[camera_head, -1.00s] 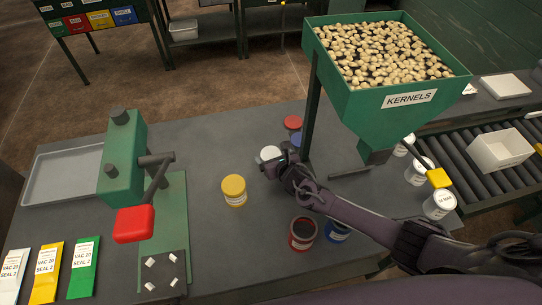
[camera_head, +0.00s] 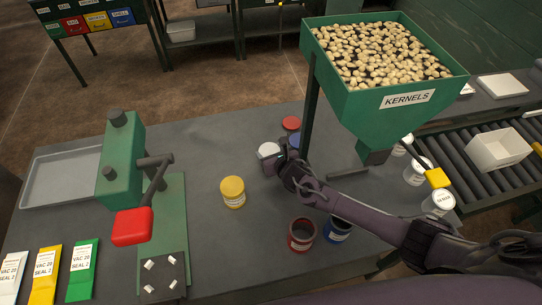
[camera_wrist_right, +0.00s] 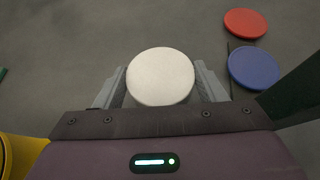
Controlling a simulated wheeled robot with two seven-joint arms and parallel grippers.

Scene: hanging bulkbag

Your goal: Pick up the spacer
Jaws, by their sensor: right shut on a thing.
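The spacer appears to be the white round disc (camera_wrist_right: 161,76), seen between the two fingers of my right gripper (camera_wrist_right: 163,85) in the right wrist view. The fingers touch its left and right sides. In the head view the white disc (camera_head: 268,150) shows at the tip of my right gripper (camera_head: 271,160), over the table left of the hopper post. My right gripper is shut on it. How high it is above the table is hard to tell. My left gripper is not in view.
Red (camera_wrist_right: 246,23) and blue (camera_wrist_right: 254,67) discs lie close by. A yellow-lidded jar (camera_head: 233,191) stands to the left; red (camera_head: 302,235) and blue (camera_head: 337,229) containers stand in front. The green kernel hopper (camera_head: 384,114) rises on the right. A press (camera_head: 124,165) stands left.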

